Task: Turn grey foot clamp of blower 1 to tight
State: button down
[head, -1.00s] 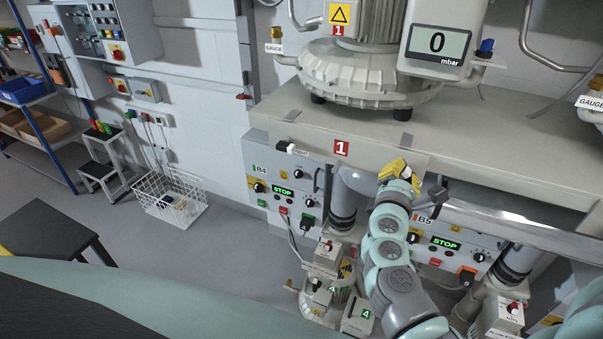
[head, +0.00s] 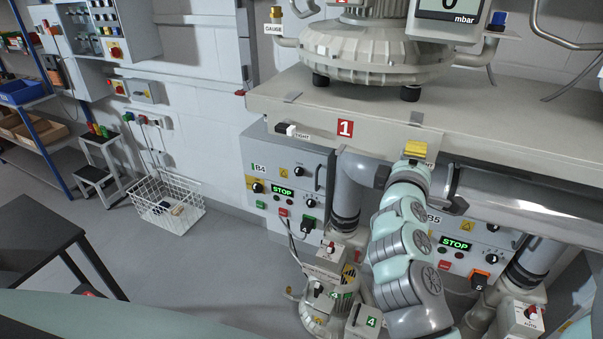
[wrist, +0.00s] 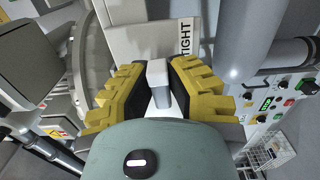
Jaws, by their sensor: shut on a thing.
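Blower 1 (head: 375,52) stands on the grey bench (head: 330,88), above the red number 1 sign (head: 345,128). My gripper (head: 417,148), with yellow fingers, is at the bench's front edge, right of that sign. In the wrist view, my gripper (wrist: 159,84) is shut on a small light-grey handle (wrist: 157,73), the grey foot clamp. A white label reading TIGHT (wrist: 184,40) lies just beyond it, to the right. In the head view my fingers hide the handle. The handle's exact turn angle is hard to tell.
A second clamp handle, white and black (head: 284,128), with its own TIGHT label, is on the bench edge to the left. Below are control box B4 (head: 285,170), box B5 (head: 436,217) and thick grey pipes (head: 352,190). A wire basket (head: 165,205) stands on the floor.

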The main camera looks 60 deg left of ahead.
jog(key=shift+f+m, duration=0.15)
jog(key=shift+m, duration=0.15)
dwell(0.4)
jog(key=c, duration=0.9)
grip_release()
jog(key=shift+c, duration=0.2)
jog(key=v, duration=1.2)
jog(key=shift+a, duration=0.2)
